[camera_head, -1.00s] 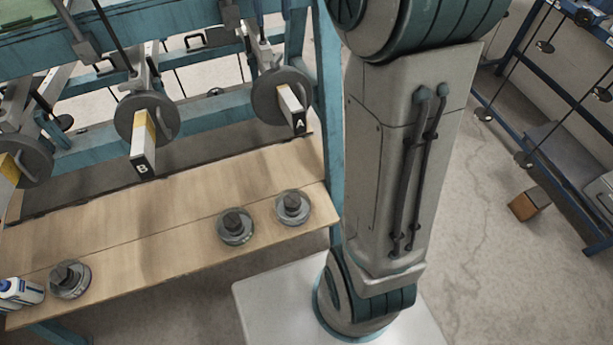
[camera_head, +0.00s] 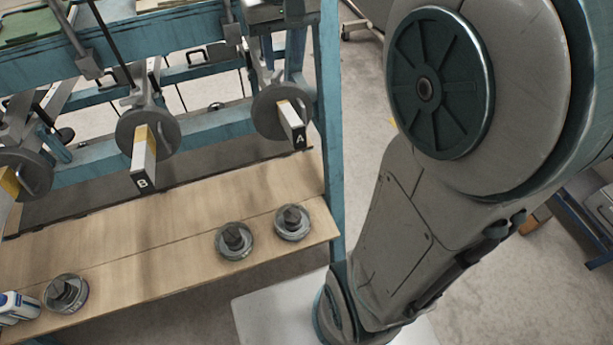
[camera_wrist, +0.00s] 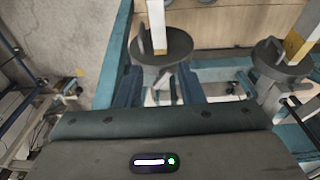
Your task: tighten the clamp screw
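I cannot single out a clamp screw in either view. In the head view, lever A (camera_head: 293,124) and lever B (camera_head: 144,164) are pale bars with yellow marks, each passing by a grey round disc. Lever A's disc (camera_head: 270,112) is nearest the blue post. In the wrist view, my gripper (camera_wrist: 160,86) has two dark blue fingers apart, with nothing clearly held between them. A grey disc (camera_wrist: 150,50) with a pale bar lies just beyond the fingertips; contact cannot be told.
Several round grey pieces with dark knobs, one here (camera_head: 292,222), stand on the wooden bench (camera_head: 180,215). A white and blue bottle (camera_head: 18,306) stands at its left end. The blue post (camera_head: 330,130) rises between the bench and my arm. A second lever's disc (camera_wrist: 280,62) is at right.

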